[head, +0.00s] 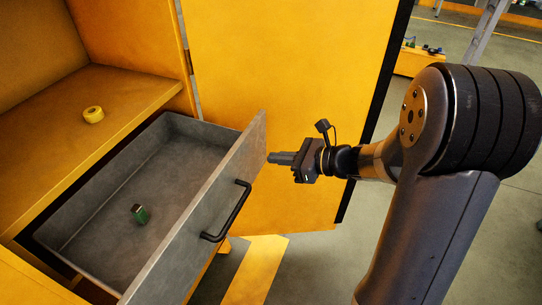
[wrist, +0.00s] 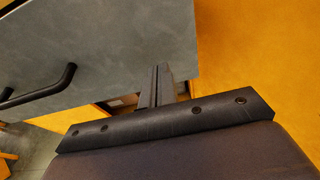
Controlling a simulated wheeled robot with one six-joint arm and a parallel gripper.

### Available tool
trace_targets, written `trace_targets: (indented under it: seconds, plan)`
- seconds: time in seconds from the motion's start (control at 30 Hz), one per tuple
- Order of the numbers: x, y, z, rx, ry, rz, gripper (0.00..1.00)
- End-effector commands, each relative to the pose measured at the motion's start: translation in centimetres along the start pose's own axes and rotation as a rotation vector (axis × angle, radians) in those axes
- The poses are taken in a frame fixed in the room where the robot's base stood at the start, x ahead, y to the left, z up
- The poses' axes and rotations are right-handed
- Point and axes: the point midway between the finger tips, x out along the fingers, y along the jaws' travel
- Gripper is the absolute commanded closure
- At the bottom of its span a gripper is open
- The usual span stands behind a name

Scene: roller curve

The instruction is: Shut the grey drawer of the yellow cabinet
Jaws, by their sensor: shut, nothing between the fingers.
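The grey drawer (head: 190,238) of the yellow cabinet (head: 120,85) stands pulled out, with its inside showing. Its black bar handle (head: 229,212) is on the front panel and also shows at the left of the wrist view (wrist: 40,88). A small green object (head: 140,214) lies in the drawer. My gripper (head: 270,157) is shut and empty. It is beside the far right end of the drawer front, right of the handle. In the wrist view the fingers (wrist: 160,72) overlap the lower edge of the grey front panel (wrist: 110,45). I cannot tell if they touch it.
The open yellow door (head: 270,60) stands behind my gripper. A yellow strip (head: 255,272) marks the floor below. The floor right of the drawer is free.

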Motion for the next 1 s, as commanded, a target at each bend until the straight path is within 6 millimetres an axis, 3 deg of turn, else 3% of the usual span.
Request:
trace_targets:
  seconds: [0.2, 0.77, 1.0]
  plan:
    - [1.9, 0.0, 0.6, 0.0, 0.0, 0.001, 1.0]
    - [2.6, 0.0, 0.8, 0.001, 0.0, 0.0, 1.0]
    - [5.7, 0.1, 1.8, -0.001, -0.001, 0.006, 1.0]
